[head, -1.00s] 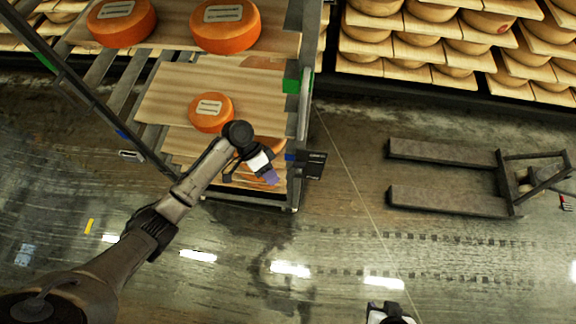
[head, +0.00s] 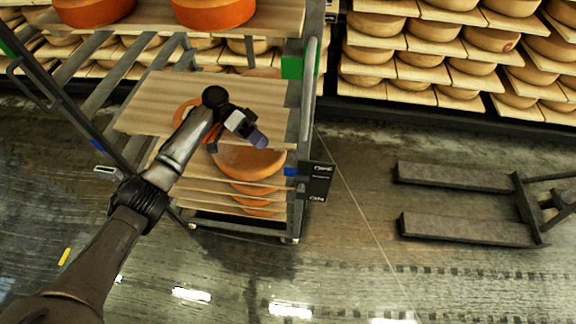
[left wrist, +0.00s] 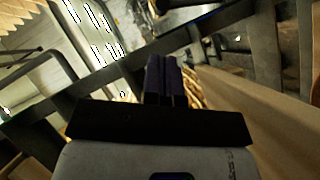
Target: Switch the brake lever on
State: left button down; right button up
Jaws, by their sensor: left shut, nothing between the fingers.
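The metal cheese cart (head: 306,110) stands in the upper left half of the head view, with wooden shelves holding orange cheese wheels. I cannot make out the brake lever for certain. A small light handle-like piece (head: 107,170) shows at the cart's left side, and I cannot tell whether it is the lever. My left gripper (head: 258,140) is in front of the cart's shelves, near the right post. In the left wrist view its dark fingers (left wrist: 162,80) are together, with nothing between them. My right gripper is out of view.
A dark sign (head: 318,181) hangs at the cart's right post. A pallet jack (head: 470,205) with two forks stands on the floor at right. Racks of pale cheese wheels (head: 455,45) line the back. The wet floor in front is clear.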

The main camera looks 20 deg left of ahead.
pick_arm(q)
jog(key=x, duration=1)
jog(key=shift+b, duration=0.4)
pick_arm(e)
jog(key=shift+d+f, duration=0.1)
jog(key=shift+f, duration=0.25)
pick_arm(q)
jog(key=shift+s, duration=0.15)
